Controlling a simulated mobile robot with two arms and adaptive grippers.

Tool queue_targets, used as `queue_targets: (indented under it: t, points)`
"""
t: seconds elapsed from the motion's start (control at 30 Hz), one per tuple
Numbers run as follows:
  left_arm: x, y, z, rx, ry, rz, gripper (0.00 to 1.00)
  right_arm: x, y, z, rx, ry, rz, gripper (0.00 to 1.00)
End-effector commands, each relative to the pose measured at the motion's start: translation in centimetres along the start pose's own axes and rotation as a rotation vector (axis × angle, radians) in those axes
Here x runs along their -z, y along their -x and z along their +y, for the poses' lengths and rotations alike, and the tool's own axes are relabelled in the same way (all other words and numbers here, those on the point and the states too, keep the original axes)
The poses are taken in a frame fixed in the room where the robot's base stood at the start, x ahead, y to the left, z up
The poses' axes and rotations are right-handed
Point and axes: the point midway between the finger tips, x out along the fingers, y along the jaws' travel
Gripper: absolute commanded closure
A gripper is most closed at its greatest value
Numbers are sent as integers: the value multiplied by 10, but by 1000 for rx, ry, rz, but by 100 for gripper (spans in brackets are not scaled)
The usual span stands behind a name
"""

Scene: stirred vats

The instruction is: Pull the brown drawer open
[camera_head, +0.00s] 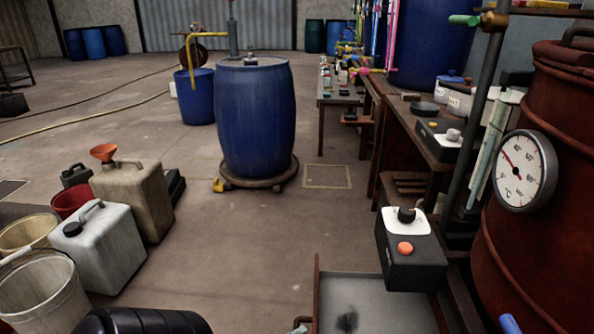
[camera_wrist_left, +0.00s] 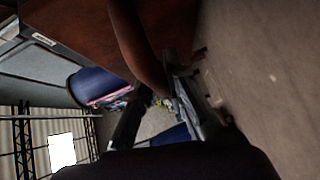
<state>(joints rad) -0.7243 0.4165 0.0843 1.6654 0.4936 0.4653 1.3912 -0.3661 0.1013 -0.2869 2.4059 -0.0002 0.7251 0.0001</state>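The brown drawer (camera_head: 317,288) is at the bottom of the head view. Its thin brown side and grey inner floor show, so it stands at least partly open; its front is cut off by the frame. A dark smudge or shadow lies on its floor. In the left wrist view, a curved brown handle (camera_wrist_left: 138,42) stands out from a brown panel (camera_wrist_left: 80,25). My left gripper (camera_wrist_left: 160,92) has its fingers on both sides of the handle's lower part and appears closed on it. The fingertips are dark and partly hidden. My right gripper is in neither view.
A black control box (camera_head: 412,262) with an orange button is beside the drawer. A rusty vat (camera_head: 545,250) with a dial stands at right. Jerrycans (camera_head: 105,248) and buckets (camera_head: 40,290) stand at left. Floor between them and the drawer is clear. A blue barrel (camera_head: 255,115) stands beyond.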

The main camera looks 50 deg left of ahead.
Motion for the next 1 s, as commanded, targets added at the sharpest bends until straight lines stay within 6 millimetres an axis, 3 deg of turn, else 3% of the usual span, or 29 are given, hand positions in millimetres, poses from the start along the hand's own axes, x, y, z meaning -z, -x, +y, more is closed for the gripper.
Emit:
queue_targets:
  t: [0.27, 0.63, 0.77, 1.0]
  points:
    - [0, 0, 0, -1, 2, 0, 67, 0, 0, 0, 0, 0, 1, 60]
    - [0, 5, -1, 2, 3, 0, 67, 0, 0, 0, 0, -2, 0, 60]
    - [0, 22, -1, 4, 2, 0, 67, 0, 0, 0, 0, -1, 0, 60]
    - [0, 74, -2, 6, 2, -1, 67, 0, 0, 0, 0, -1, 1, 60]
